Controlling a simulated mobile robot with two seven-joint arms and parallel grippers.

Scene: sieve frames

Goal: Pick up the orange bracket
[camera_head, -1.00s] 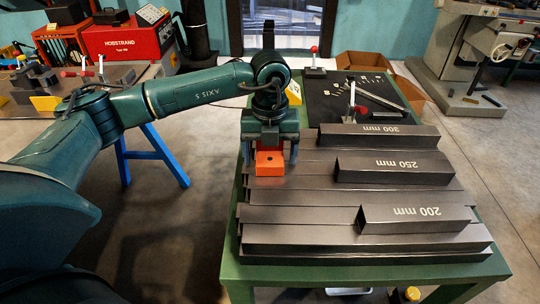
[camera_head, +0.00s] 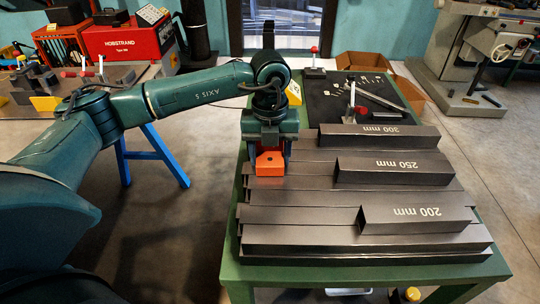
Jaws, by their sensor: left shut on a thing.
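The orange bracket (camera_head: 269,164) shows as a small orange block with a dark hole in its face, at the left end of the dark metal bars on the green table. My left gripper (camera_head: 269,152) comes down from above, and its fingers are shut on the bracket from both sides. The bracket's rear part is hidden by the gripper. I cannot tell whether the bracket still touches the bars beneath it. My right gripper is out of view.
Dark bars marked 300 mm (camera_head: 378,136), 250 mm (camera_head: 395,170) and 200 mm (camera_head: 415,217) lie on the green table (camera_head: 370,273). A black mat (camera_head: 335,101) with small parts and a clamp lies behind them. Cardboard boxes (camera_head: 365,66) stand beyond.

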